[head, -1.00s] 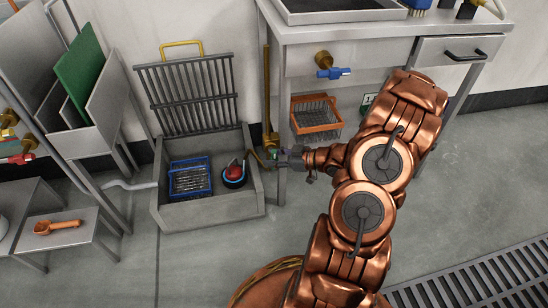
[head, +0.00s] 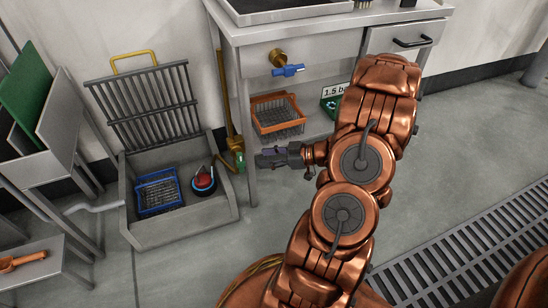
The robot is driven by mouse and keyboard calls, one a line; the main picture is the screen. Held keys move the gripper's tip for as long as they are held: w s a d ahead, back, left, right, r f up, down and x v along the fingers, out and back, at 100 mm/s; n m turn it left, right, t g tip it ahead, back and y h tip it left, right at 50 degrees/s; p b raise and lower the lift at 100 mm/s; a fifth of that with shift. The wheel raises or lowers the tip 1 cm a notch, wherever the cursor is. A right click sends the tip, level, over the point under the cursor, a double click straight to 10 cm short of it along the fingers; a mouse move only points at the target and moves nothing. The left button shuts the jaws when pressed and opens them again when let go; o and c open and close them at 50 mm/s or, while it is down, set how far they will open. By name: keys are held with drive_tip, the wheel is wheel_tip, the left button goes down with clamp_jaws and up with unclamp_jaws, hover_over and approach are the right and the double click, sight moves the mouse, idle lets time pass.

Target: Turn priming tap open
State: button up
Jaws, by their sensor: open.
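A brass pipe (head: 224,90) runs down beside the bench leg to a small brass tap with a green handle (head: 240,162), low by the sink's right side. Which tap is the priming tap is not labelled, but this one is nearest my gripper. My gripper (head: 261,159) is open and empty, just right of the green handle, with a small gap between them. The handle looks roughly upright, though it is small and its exact angle is hard to tell. A second tap with a blue handle (head: 288,71) sits higher on the bench front.
A stone sink (head: 188,223) holds a blue basket (head: 158,192) and a red-and-black round item (head: 204,180). A floor grate (head: 440,231) lies right. Floor between is clear.

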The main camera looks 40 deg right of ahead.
drive_tip(key=shift+v, duration=1.05)
drive_tip(key=shift+f, duration=0.1)
